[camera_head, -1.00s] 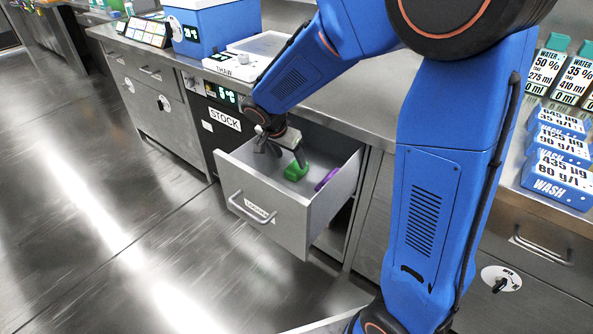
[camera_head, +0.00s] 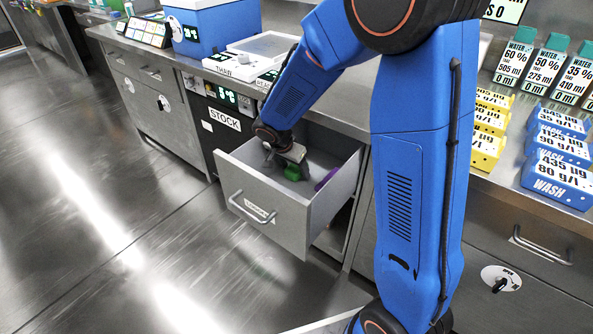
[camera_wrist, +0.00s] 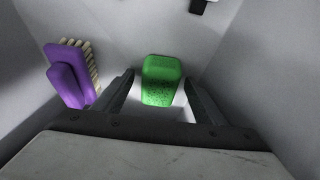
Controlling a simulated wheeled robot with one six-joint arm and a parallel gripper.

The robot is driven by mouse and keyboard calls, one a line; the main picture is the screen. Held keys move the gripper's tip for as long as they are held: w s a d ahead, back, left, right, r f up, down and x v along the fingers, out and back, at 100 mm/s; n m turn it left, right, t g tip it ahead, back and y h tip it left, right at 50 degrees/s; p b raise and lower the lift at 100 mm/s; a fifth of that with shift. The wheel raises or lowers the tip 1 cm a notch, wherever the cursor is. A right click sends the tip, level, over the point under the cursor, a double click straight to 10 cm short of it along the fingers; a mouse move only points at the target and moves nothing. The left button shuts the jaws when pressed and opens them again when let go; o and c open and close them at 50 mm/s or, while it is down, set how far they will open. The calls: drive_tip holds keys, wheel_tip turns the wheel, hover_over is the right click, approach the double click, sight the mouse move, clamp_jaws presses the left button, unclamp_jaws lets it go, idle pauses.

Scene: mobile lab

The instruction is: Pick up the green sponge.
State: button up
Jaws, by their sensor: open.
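The green sponge (camera_wrist: 161,80) lies on the floor of an open grey drawer (camera_head: 291,217). In the wrist view it sits between the two fingers of my gripper (camera_wrist: 160,93), with a gap on each side. In the head view the sponge (camera_head: 292,173) is partly covered by my gripper (camera_head: 283,158), which reaches down into the drawer. My gripper is open and empty. I cannot tell exactly how high the fingertips are above the drawer floor.
A purple brush (camera_wrist: 72,78) with pale bristles lies in the drawer, left of my gripper in the wrist view. The drawer walls stand close around my gripper. The counter (camera_head: 340,118) overhangs behind, with a blue box (camera_head: 212,27) at its far end.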

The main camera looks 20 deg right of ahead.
sight(289, 174)
drive_tip(key=c, duration=1.1)
drive_tip(key=shift+r, duration=0.65)
drive_tip(key=s+a, duration=0.2)
drive_tip(key=a, duration=0.1)
drive_tip(key=shift+s, duration=0.15)
wheel_tip(289, 174, up, 14)
drive_tip(key=shift+s+a+f, duration=0.1)
drive_tip(key=o, duration=0.4)
drive_tip(key=c, duration=0.3)
drive_tip(key=shift+c, duration=0.2)
